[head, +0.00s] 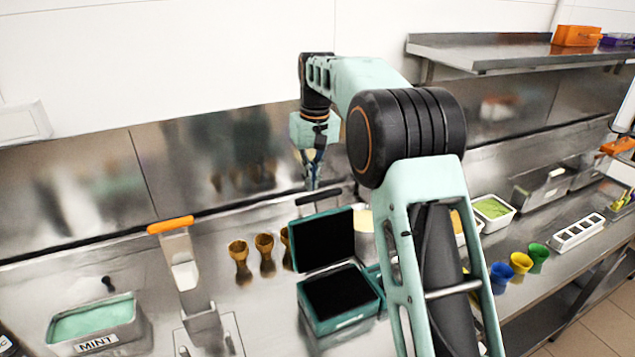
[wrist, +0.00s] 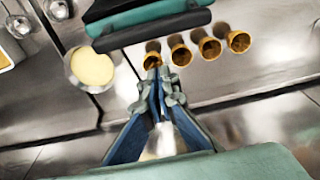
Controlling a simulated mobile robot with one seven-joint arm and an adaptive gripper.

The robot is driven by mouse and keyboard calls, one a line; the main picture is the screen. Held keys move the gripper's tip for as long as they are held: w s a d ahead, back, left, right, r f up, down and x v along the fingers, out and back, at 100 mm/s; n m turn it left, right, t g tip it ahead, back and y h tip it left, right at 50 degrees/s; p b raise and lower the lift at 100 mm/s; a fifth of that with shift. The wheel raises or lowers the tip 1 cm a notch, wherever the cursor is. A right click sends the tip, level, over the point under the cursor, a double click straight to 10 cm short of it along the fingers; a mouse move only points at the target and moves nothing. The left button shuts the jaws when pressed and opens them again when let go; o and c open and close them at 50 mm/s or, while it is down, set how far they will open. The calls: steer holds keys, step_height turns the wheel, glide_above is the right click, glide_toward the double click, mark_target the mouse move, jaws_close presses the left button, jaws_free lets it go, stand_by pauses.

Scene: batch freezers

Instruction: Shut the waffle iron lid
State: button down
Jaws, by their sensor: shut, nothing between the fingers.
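The waffle iron (head: 340,303) is a teal box with black plates on the steel counter, in the middle of the head view. Its lid (head: 324,239) stands raised at the back, with a dark handle bar (head: 318,196) on top. My gripper (head: 312,185) is shut and empty, pointing down behind the raised lid, close to the handle. I cannot tell if it touches. In the wrist view the gripper (wrist: 158,75) is at the bottom middle, and the teal lid (wrist: 150,20) shows at the top, apart from the fingertips.
Several waffle cones (head: 265,254) stand left of the iron; a bowl of yellow batter (wrist: 92,68) is near it. A mint tub (head: 95,325) and an orange-handled dispenser (head: 180,260) are at left. Blue, yellow and green cups (head: 520,263) are at right. The wall is close behind.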

steer(key=shift+s+d+r, duration=0.2)
steer(key=shift+s+d, duration=0.05)
steer(key=shift+s, duration=0.25)
steer(key=shift+s+d+r, duration=0.25)
steer(key=shift+s, duration=0.3)
steer(key=shift+s+d+r, duration=0.2)
steer(key=shift+s+d, duration=0.05)
steer(key=shift+s, duration=0.25)
steer(key=shift+s+b, duration=0.2)
steer(key=shift+b, duration=0.3)
